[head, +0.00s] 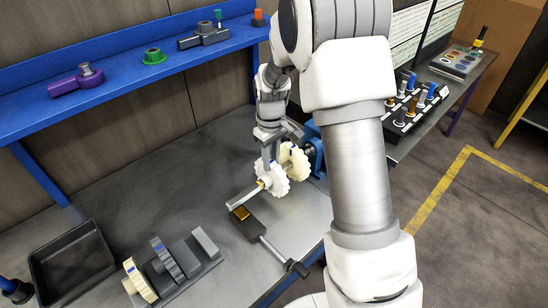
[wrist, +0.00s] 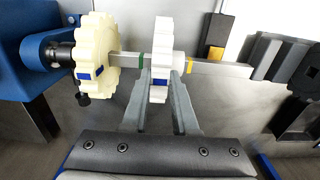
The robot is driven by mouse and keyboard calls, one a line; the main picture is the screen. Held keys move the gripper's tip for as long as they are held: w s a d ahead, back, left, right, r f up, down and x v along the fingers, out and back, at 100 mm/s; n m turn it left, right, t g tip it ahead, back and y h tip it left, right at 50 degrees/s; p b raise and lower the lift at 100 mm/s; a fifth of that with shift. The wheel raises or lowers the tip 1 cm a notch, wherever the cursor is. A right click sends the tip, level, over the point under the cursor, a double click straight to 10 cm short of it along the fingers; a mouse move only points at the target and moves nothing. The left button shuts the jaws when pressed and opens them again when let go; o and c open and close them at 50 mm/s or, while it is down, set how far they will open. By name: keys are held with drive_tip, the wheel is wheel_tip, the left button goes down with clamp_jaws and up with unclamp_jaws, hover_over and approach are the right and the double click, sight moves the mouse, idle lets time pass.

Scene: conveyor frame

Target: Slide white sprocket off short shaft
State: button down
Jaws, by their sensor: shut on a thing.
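The white sprocket (wrist: 161,45) sits on the pale metal shaft (wrist: 222,69), upright, between a green band on the left and a yellow band on the right in the wrist view. In the head view the white sprocket (head: 272,181) stands nearer the shaft's free end (head: 238,200). My gripper (wrist: 161,80) is shut on the white sprocket, one finger on each side of its lower rim; it also shows in the head view (head: 268,163). A cream sprocket (wrist: 97,57) with a blue mark is on the same shaft, close to the black chuck, apart from the white one.
A blue holder (wrist: 25,55) carries the shaft at its left end. A rack of gears (head: 172,262) and a black tray (head: 72,262) stand left.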

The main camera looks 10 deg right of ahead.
drive_tip(key=s+a, duration=0.4)
drive_tip(key=a, duration=0.3)
drive_tip(key=s+a+b, duration=0.1)
drive_tip(key=s+a, duration=0.4)
drive_tip(key=a, duration=0.3)
drive_tip(key=shift+a, duration=0.25)
idle(1.9)
drive_tip(key=shift+r, duration=0.15)
wheel_tip(320, 180, up, 7)
drive_tip(key=p, duration=0.5)
idle(0.5)
